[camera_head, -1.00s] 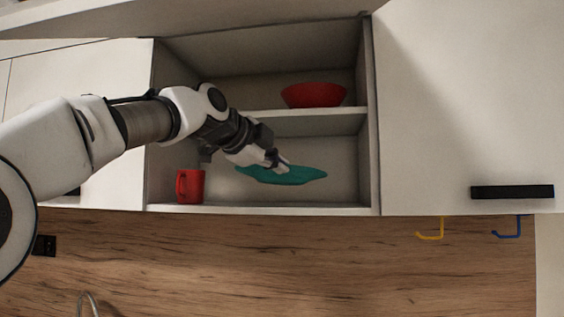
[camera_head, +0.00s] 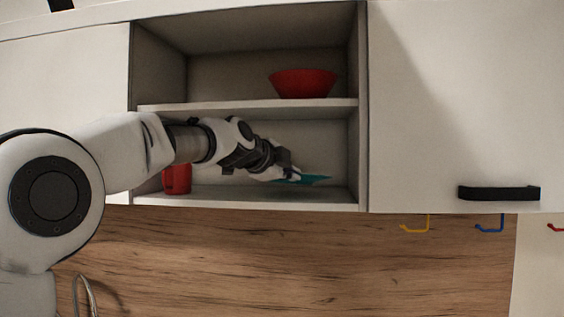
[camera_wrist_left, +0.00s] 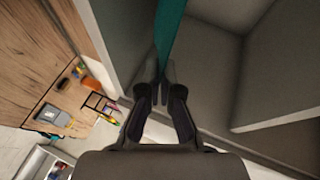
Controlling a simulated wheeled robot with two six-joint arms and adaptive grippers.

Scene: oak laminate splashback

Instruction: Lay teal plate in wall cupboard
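The teal plate (camera_head: 308,180) is inside the wall cupboard's lower compartment, seen nearly edge-on, above the cupboard floor (camera_head: 240,195). I cannot tell whether it touches the floor. My left gripper (camera_head: 292,174) reaches into that compartment and is shut on the plate's near edge. In the left wrist view, the plate (camera_wrist_left: 168,35) runs up from between the fingertips of the left gripper (camera_wrist_left: 161,92). My arm hides part of the compartment. My right gripper is in neither view.
A red mug (camera_head: 177,180) stands at the left of the lower compartment, partly behind my arm. A red bowl (camera_head: 302,83) sits on the middle shelf (camera_head: 240,106) above. A closed white door (camera_head: 460,100) is at the right. Yellow (camera_head: 415,226) and blue hooks (camera_head: 490,226) hang below.

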